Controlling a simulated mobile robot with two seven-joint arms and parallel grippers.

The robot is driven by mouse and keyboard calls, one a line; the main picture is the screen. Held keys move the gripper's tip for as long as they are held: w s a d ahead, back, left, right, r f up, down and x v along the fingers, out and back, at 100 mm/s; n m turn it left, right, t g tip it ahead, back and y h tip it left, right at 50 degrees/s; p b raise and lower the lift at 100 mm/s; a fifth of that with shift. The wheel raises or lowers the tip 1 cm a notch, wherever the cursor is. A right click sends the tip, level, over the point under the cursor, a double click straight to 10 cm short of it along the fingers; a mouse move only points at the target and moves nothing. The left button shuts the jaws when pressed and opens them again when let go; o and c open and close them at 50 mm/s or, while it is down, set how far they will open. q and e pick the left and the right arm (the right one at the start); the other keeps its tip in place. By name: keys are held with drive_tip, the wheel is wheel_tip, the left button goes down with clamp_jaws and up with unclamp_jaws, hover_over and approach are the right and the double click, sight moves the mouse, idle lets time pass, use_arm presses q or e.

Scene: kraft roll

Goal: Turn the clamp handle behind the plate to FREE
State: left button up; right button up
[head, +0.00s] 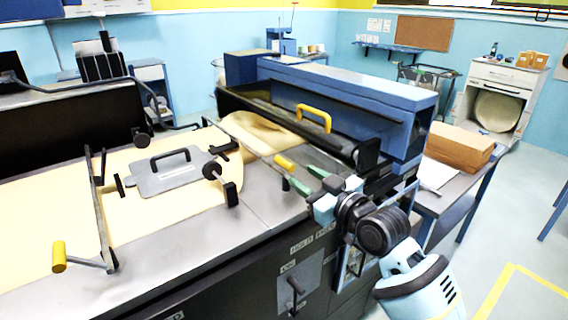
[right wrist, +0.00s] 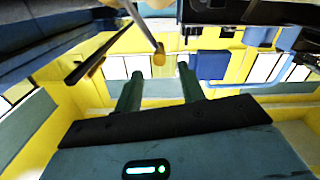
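My right gripper (head: 298,176) is open and empty, with its two green fingers apart above the near edge of the machine's top. A yellow-gripped lever (head: 285,162) lies just beyond the fingertips. In the right wrist view a yellow knob (right wrist: 158,57) on a metal rod shows past the gap between my fingers (right wrist: 160,70), apart from them. The words HOLD and a partly covered second label (head: 312,241) show on the cabinet front below my gripper. A grey plate (head: 160,178) with a black handle lies on the kraft paper. I cannot tell which part is the clamp handle. My left gripper is out of view.
A long blue housing (head: 350,92) with a yellow handle (head: 314,117) stands behind my right gripper. A crank with a yellow grip (head: 59,257) is at the left. A dark lever (head: 295,287) is on a front panel. A side table with a cardboard box (head: 460,148) stands at right.

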sight(286, 164)
drive_tip(key=shift+x, duration=3.85)
clamp_jaws()
